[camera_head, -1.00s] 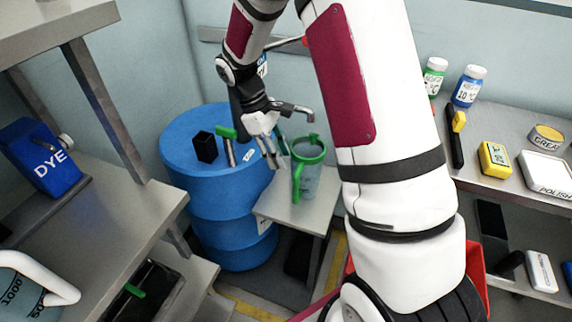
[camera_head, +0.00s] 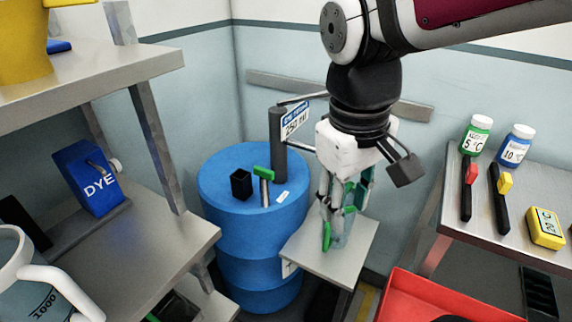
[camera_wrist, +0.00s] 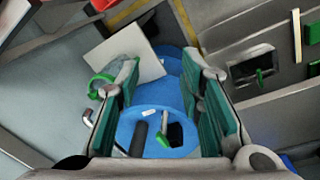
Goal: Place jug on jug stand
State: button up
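A clear jug with green rim and handle (camera_head: 327,238) stands upright on a small grey platform (camera_head: 303,249) beside the blue drum. The jug (camera_wrist: 105,78) and platform (camera_wrist: 139,52) also show in the wrist view. My gripper (camera_head: 345,203) points down in front of the jug and partly hides it in the head view. In the wrist view my gripper (camera_wrist: 163,75) is open and empty, its green-padded fingers wide apart, with the jug outside the left finger. A larger jug with a white handle and scale (camera_head: 45,285) is cut off at lower left. I cannot tell which surface is the jug stand.
The blue drum (camera_head: 222,195) carries a black cup (camera_head: 241,185), a green-topped tool (camera_head: 264,180) and a dark post (camera_head: 277,145) with a sign (camera_head: 295,120). Shelves flank both sides, with a blue DYE container (camera_head: 90,178) at left. A red bin (camera_head: 410,285) is front right.

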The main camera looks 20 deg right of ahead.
jog(key=s+a+m+t+y, duration=0.1)
jog(key=s+a, duration=0.1)
jog(key=s, duration=0.5)
jog(key=shift+s+a+f+m+t, duration=0.15)
jog(key=shift+s+f+m+t, duration=0.15)
jog(key=shift+s, duration=0.1)
jog(key=shift+r, duration=0.1)
notch_tip(320, 180, up, 10)
jog(key=t+p, duration=0.2)
jog(key=p, duration=0.7)
jog(key=shift+r, duration=0.2)
jog(key=shift+w, duration=0.1)
